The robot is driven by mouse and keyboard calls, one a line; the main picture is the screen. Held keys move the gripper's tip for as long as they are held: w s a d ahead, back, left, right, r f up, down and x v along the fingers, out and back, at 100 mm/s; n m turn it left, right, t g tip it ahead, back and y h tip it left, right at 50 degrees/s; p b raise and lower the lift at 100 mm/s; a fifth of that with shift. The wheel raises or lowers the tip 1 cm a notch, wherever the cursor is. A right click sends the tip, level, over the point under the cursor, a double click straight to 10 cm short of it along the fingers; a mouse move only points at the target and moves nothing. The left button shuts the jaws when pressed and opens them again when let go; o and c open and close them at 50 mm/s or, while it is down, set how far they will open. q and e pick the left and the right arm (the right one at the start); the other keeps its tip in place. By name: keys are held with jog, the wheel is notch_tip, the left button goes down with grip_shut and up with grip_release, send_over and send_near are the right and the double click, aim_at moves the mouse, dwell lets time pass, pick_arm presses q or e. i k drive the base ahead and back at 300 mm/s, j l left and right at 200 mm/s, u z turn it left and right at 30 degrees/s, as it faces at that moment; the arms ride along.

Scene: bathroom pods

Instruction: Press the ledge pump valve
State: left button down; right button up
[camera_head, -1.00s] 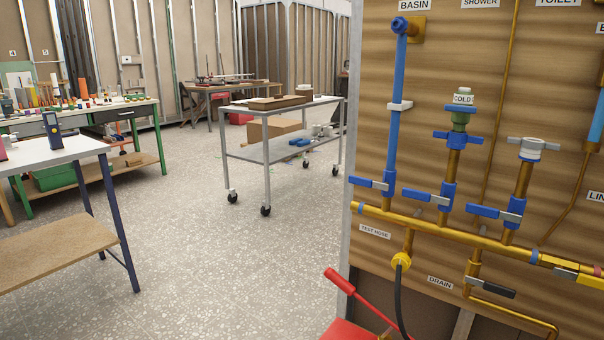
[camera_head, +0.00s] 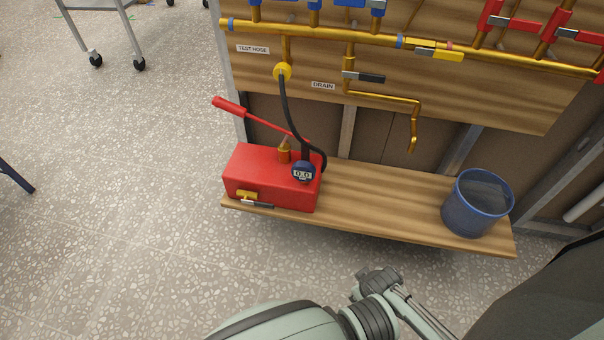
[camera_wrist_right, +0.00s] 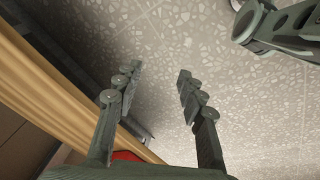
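The red pump (camera_head: 272,180) sits at the left end of the wooden ledge, with its red lever (camera_head: 258,115) raised to the upper left. The pump valve (camera_head: 250,200) is low on the pump's front, a brass-yellow body with a dark, grey-tipped handle lying roughly sideways. A round gauge (camera_head: 303,173) on the pump reads 0.0. My right gripper (camera_wrist_right: 160,72) is open and empty in the right wrist view, with floor between its fingers. A red patch (camera_wrist_right: 125,156), probably the pump, shows behind its base. My left gripper is not clearly seen.
The wooden ledge (camera_head: 375,205) is bare between the pump and a blue bucket (camera_head: 477,203). A black hose (camera_head: 285,105) runs from the pump to the brass manifold (camera_head: 330,35) above. A bent drain pipe (camera_head: 413,125) hangs over the ledge. The floor in front is open.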

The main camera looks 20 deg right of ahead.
aim_at(259, 204)
jog(key=i+j, duration=0.15)
jog(key=j, duration=0.2)
jog(key=i+j+z, duration=0.15)
jog(key=j, duration=0.25)
jog(key=i+j, duration=0.15)
jog(key=j, duration=0.2)
jog(key=i+j+z, duration=0.1)
jog(key=j, duration=0.3)
jog(key=j+z, duration=0.25)
jog(key=j, duration=0.9)
jog(key=k+j+z, duration=0.1)
jog(key=j, duration=0.25)
jog(key=k+j, duration=0.3)
jog(key=k+j+z, duration=0.15)
jog(key=j, duration=0.25)
